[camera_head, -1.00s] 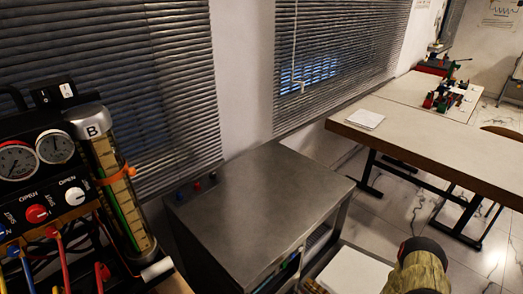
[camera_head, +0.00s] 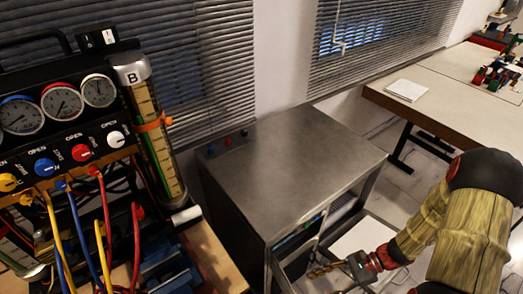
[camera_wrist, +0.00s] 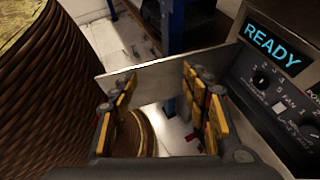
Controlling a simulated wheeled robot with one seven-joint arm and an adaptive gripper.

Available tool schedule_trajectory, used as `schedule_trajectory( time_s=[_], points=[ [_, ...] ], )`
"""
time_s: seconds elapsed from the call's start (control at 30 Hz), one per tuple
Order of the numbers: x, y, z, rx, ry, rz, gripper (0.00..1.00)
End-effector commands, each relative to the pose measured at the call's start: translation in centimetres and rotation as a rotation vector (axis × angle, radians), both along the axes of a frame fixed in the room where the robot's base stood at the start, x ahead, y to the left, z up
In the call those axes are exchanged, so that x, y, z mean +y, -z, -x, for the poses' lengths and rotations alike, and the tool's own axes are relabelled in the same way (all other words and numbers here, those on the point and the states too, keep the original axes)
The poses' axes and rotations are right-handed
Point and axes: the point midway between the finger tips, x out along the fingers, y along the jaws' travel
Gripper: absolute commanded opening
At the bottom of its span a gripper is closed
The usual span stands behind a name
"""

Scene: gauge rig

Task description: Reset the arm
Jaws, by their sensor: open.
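My arm comes in from the lower right of the head view, with a wood-patterned link and a dark joint. My gripper (camera_head: 322,270) is at the lower middle, beside the front of the metal cabinet (camera_head: 290,150). In the wrist view my gripper (camera_wrist: 160,108) shows two yellow-padded fingers spread apart. I see nothing held between them. A pale flat panel edge (camera_wrist: 165,65) lies just beyond the fingers. A dark panel with a lit READY display (camera_wrist: 272,45) is at the right of the wrist view.
The gauge rig (camera_head: 60,130) stands at the left, with dials, coloured knobs, hoses and a cylinder marked B (camera_head: 150,125). A table (camera_head: 440,110) with a white pad (camera_head: 407,90) is at the right.

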Motion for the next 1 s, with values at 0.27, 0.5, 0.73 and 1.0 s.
schedule_trajectory(
  time_s=[0.27, 0.5, 0.73, 1.0],
  points=[
    [-2.9, -6.6, 1.7, -0.281, -0.403, 0.276, 0.47],
    [-4.9, -12.5, 2.0, -0.511, -0.695, 0.506, 0.47],
    [-5.8, -18.8, 1.9, -0.724, -0.914, 0.719, 0.47],
    [-4.6, -26.5, 2.4, -0.976, -1.061, 0.936, 0.47]
  ],
)
